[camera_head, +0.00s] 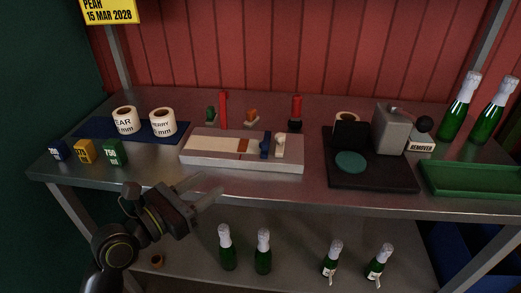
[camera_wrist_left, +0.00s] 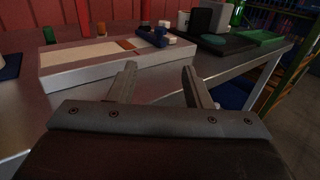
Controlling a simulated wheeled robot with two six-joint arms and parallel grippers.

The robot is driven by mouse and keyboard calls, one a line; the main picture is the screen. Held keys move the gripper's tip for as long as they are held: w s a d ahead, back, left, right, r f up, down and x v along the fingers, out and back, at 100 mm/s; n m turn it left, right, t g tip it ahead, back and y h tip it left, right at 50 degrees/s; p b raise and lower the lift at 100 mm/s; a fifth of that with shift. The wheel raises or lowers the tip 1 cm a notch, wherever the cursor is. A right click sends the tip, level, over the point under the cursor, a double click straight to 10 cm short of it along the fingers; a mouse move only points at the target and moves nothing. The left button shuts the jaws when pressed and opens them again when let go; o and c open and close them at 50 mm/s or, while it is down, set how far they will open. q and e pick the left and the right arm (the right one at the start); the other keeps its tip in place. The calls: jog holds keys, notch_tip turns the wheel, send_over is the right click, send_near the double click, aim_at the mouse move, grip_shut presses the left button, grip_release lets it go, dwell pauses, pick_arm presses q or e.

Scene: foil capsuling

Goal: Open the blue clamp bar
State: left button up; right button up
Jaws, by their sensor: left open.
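The blue clamp bar (camera_head: 265,145) stands on the right part of a pale flat fixture (camera_head: 215,162) on the metal table, beside a white knob-like part (camera_head: 280,146). In the left wrist view the blue clamp bar (camera_wrist_left: 152,38) shows beyond the fingers, near the fixture's far right end. I cannot tell from its shape whether it is open or closed. My left gripper (camera_head: 210,187) is open and empty, in front of the table's front edge, below and to the left of the clamp bar. Its open fingers (camera_wrist_left: 158,82) also show in the left wrist view. My right gripper is out of view.
Label rolls (camera_head: 163,122) lie on a blue mat at left, with small coloured boxes (camera_head: 85,151) in front. A black base with a grey device (camera_head: 391,130) stands at right, beside a green tray (camera_head: 470,180). Several green bottles (camera_head: 263,250) stand on the lower shelf.

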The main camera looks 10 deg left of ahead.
aim_at(261, 149)
pick_arm(q)
jog(key=b+x, duration=0.1)
jog(key=x, duration=1.6)
jog(key=shift+w+d, duration=0.1)
jog(key=shift+w, duration=0.05)
grip_shut()
